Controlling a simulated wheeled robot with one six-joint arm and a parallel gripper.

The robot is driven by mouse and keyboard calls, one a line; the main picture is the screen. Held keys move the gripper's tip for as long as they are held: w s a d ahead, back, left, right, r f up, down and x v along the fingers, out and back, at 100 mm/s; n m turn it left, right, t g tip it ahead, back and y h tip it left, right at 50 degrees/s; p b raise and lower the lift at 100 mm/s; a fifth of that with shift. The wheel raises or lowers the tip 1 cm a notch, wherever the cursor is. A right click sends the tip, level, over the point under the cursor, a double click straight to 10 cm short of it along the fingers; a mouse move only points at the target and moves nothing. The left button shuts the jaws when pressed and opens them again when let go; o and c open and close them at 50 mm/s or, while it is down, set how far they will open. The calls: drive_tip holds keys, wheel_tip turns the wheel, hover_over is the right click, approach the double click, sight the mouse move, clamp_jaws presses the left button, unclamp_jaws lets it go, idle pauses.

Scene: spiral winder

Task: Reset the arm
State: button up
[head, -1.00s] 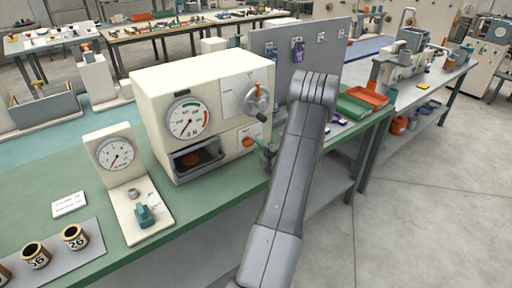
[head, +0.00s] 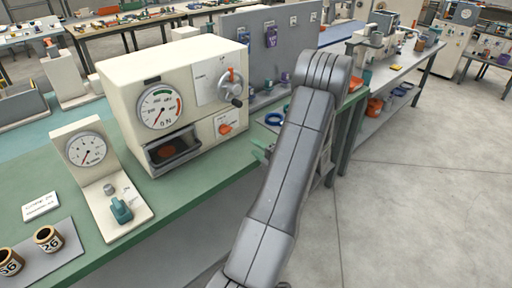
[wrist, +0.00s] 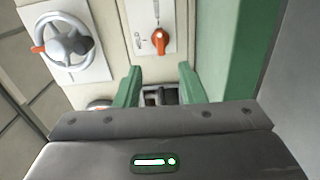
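My gripper (wrist: 159,84) shows two green fingers in the wrist view, spread apart, with no object seen held between them. In the head view a green finger (head: 262,150) shows at the right of the cream machine (head: 125,90), apart from it; my arm hides the rest. The machine's front carries a dial gauge (head: 160,106), a handwheel (head: 233,88) and an orange knob (head: 225,129). In the wrist view the handwheel (wrist: 65,46) is at upper left and the orange knob (wrist: 160,40) lies just beyond the fingers.
A smaller gauge stand (head: 88,150) and labelled cups (head: 48,238) stand left on the green bench (head: 190,195). A grey tool panel (head: 270,45) rises behind. A blue ring (head: 273,119) lies near my arm. The floor (head: 430,190) at right is clear.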

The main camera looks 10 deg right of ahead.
sight(231, 130)
drive_tip(key=shift+w, duration=0.1)
drive_tip(key=p+x, duration=0.3)
drive_tip(key=x, duration=1)
drive_tip(key=shift+w+a, duration=0.3)
